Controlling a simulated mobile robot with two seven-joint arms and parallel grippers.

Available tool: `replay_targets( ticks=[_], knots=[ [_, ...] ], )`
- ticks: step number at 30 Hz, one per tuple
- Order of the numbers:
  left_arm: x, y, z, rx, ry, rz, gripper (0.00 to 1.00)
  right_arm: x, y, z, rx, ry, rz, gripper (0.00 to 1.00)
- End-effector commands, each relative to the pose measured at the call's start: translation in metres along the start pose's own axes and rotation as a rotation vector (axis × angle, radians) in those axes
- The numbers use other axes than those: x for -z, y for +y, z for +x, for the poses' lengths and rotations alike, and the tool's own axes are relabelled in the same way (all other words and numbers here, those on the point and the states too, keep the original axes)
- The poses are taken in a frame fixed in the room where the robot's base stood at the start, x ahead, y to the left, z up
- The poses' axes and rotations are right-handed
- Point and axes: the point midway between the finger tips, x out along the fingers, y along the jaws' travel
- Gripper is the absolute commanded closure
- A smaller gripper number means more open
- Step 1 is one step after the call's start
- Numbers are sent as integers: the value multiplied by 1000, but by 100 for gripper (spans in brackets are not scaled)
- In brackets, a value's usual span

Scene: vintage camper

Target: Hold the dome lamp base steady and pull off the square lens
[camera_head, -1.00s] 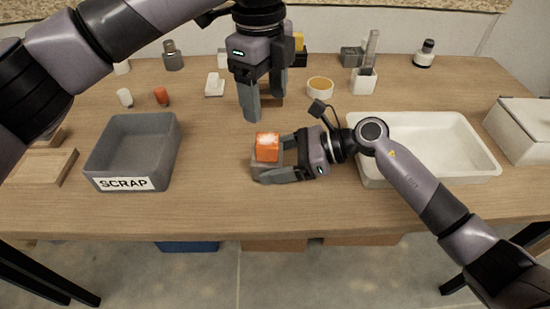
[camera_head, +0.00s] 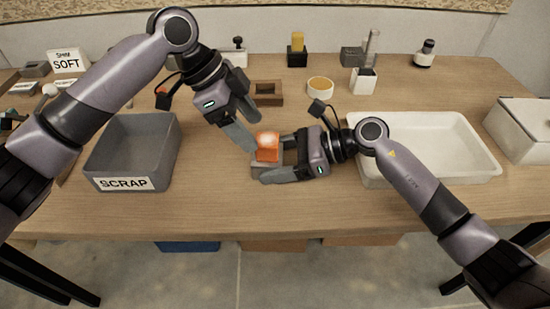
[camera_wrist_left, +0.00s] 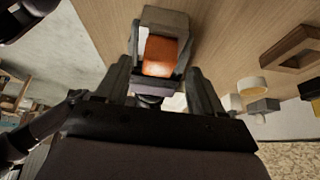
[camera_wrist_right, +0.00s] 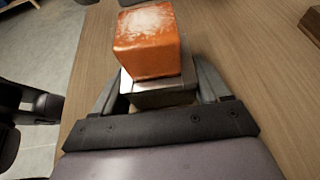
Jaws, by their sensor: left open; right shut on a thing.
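The orange square lens (camera_head: 267,145), with a whitish worn top, sits on the grey lamp base (camera_head: 262,168) on the table. The lens also shows in the right wrist view (camera_wrist_right: 147,42), standing on the base (camera_wrist_right: 165,95). My right gripper (camera_head: 272,167) is shut on the base from the right. My left gripper (camera_head: 250,140) is open and comes down from the upper left, its fingertips close to the lens. In the left wrist view the lens (camera_wrist_left: 161,56) lies ahead, between the open fingers; I cannot tell whether they touch it.
A grey bin labelled SCRAP (camera_head: 120,184) stands to the left. A white tray (camera_head: 470,165) is on the right, behind my right arm. A wooden block with a recess (camera_head: 267,93) and a yellowish round dish (camera_head: 320,87) stand behind. The front of the table is clear.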

Motion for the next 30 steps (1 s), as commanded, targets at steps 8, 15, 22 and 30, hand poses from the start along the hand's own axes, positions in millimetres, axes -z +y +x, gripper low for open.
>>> replay_targets(
  ticks=[8, 15, 22, 30],
  knots=[
    [0, 0, 33, -2, 1, 1, 32, -1, 0, 0, -1, -1, 0, 68],
    [0, 0, 43, 0, -1, 1, 32, -1, 0, 0, 0, -1, 0, 68],
    [0, 0, 43, 0, -1, 2, 32, -1, 0, 0, 0, -1, 0, 68],
    [0, 0, 43, 0, 0, 2, 90, -1, 0, 0, 0, -1, 0, 68]
  ],
)
